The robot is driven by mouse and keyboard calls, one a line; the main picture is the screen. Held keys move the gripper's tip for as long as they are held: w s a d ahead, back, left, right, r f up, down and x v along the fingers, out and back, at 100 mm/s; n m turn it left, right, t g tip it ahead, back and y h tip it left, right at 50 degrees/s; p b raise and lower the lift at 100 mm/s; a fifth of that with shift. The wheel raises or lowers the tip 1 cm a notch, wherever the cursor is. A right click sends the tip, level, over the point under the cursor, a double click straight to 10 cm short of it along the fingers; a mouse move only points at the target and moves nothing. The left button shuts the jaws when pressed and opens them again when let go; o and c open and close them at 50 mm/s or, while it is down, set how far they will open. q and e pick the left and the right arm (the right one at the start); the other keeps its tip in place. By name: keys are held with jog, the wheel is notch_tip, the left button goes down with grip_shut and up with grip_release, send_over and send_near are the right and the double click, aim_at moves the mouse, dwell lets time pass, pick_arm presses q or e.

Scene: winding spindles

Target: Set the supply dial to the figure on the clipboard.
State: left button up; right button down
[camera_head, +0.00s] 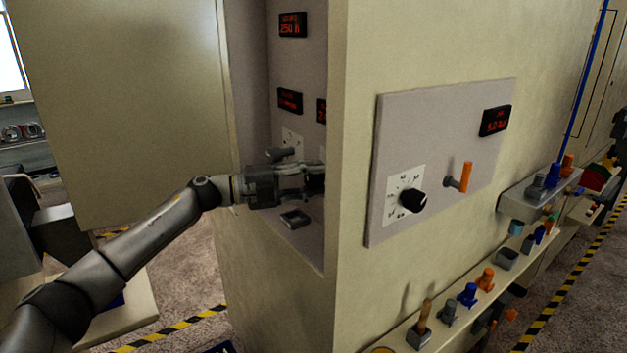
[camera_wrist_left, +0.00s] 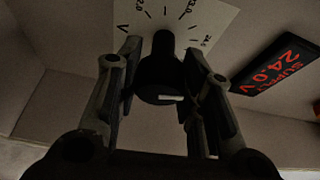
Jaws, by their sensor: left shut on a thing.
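My left gripper (camera_head: 312,180) reaches into the open cabinet in the head view. In the left wrist view its two fingers (camera_wrist_left: 162,52) are shut on the black supply dial knob (camera_wrist_left: 162,78), one on each side. The white scale (camera_wrist_left: 185,14) shows behind the knob, partly hidden by it and the fingers. The supply display (camera_wrist_left: 274,74), to the right of the knob, reads 24.0 V in red. In the head view the knob is hidden behind my gripper and the cabinet edge. I cannot make out the clipboard. My right gripper is not in view.
The cabinet door (camera_head: 125,110) stands open to the left. Inside are more red displays (camera_head: 292,25). The outer panel (camera_head: 440,150) carries another black knob (camera_head: 412,201), an orange-handled lever (camera_head: 466,176) and a display (camera_head: 495,120). A ledge with several small parts (camera_head: 468,294) runs below.

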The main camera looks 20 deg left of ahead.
pick_arm(q)
jog(key=shift+f, duration=0.1)
jog(key=o, duration=1)
jog(key=v, duration=1.2)
